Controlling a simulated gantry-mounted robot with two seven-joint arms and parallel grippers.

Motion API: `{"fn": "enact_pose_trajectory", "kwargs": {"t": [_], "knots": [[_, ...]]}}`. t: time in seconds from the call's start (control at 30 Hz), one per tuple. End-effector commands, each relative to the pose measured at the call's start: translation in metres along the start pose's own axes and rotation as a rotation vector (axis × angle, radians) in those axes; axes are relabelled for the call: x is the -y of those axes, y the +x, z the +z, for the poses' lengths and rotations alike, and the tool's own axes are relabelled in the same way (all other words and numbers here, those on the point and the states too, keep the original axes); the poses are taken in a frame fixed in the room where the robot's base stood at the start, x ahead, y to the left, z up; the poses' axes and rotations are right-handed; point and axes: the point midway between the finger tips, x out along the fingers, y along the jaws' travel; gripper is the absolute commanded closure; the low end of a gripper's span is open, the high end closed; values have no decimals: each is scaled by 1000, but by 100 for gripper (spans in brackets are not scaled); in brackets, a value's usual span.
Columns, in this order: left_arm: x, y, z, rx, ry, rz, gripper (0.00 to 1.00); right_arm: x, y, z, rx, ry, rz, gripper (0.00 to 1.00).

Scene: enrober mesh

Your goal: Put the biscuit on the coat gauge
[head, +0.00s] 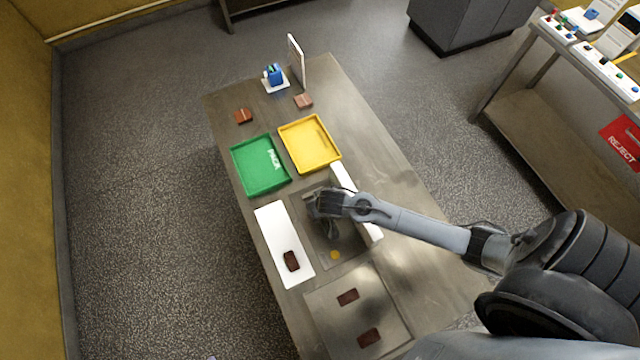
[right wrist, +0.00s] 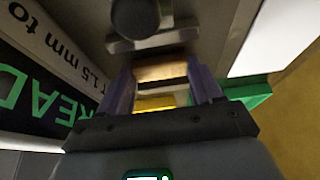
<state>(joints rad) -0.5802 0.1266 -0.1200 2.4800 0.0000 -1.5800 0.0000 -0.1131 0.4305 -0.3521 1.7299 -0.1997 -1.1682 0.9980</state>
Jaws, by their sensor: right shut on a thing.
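My right gripper (head: 325,208) is over the dark grey plate (head: 352,247) in the middle of the table. In the right wrist view my right gripper (right wrist: 162,90) is shut on a tan biscuit (right wrist: 160,72), held between its two fingertips. A dark round knob (right wrist: 135,16), seemingly part of the coat gauge, is just past the biscuit; I cannot tell if the biscuit touches anything below. A panel (right wrist: 60,75) with "READ" and "1.5 mm to" stands at left in that view. The head view hides the held biscuit behind the gripper. My left gripper is out of view.
A green tray (head: 240,155) and a yellow tray (head: 285,133) lie beyond the gripper. A white board (head: 272,225) bears a dark brown biscuit (head: 291,261). Two more (head: 348,297) lie on the near mat (head: 325,325). A blue item (head: 273,73) stands at the far end.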

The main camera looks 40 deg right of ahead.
Motion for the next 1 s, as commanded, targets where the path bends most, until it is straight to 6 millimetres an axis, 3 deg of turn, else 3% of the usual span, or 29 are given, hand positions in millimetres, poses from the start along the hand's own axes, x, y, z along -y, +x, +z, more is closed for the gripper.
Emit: {"fn": "enact_pose_trajectory", "kwargs": {"t": [0.03, 0.2, 0.63, 1.0], "knots": [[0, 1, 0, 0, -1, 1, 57, 0, 1, 1, 1, 0, 0, 34], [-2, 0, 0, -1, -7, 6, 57, 0, 1, 0, 0, 0, 0, 10], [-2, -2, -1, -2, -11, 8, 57, 1, -8, -1, -1, 0, -3, 10], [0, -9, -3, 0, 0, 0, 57, 1, -70, -1, -1, 2, -4, 10]]}}
